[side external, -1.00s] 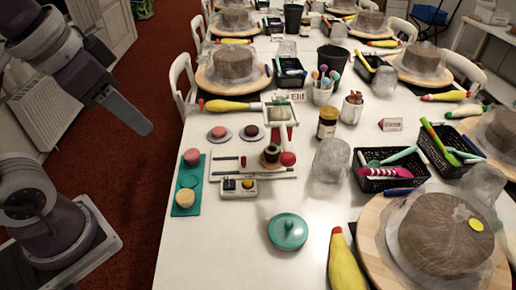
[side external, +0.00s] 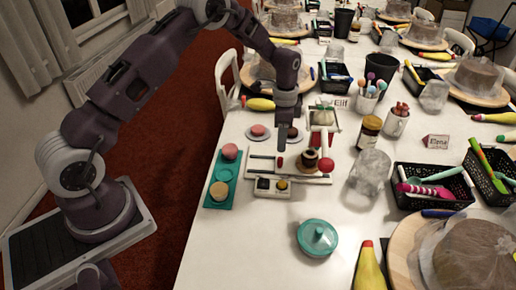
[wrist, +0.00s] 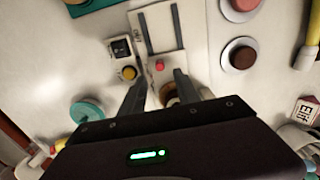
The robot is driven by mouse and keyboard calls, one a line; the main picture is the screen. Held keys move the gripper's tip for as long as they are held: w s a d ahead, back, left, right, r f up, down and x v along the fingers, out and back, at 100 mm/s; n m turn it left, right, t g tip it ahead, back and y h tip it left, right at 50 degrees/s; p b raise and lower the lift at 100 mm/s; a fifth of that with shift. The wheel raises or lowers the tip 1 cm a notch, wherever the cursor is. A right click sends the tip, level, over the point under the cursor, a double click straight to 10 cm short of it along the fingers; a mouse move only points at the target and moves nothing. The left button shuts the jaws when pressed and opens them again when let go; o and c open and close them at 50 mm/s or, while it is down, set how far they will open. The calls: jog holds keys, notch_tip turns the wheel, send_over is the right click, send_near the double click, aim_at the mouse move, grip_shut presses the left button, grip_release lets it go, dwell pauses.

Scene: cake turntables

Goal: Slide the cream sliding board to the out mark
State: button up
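The cream sliding board (side external: 297,166) appears to be the pale flat piece between two dark rails on a low base on the white table. It also shows in the wrist view (wrist: 162,38), with a small red knob (wrist: 159,65) near its end. My gripper (side external: 282,148) points down above this device. In the wrist view my gripper (wrist: 160,84) has its fingers apart, with the red knob just beyond the gap. A brown round piece (wrist: 170,97) shows partly between the fingers. Contact cannot be told.
A red ball (side external: 326,165) and a cream upright stand (side external: 322,118) are at the device's right. A small switch box (side external: 272,187) is in front. A teal tray (side external: 222,178) lies left, a teal lid (side external: 317,238) in front.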

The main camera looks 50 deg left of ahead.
aim_at(280, 158)
notch_tip(280, 158, down, 7)
jog(key=shift+f, duration=0.1)
grip_shut()
jog(key=shift+s+a, duration=3.5)
jog(key=shift+a, duration=0.15)
jog(key=shift+s, duration=0.1)
grip_release()
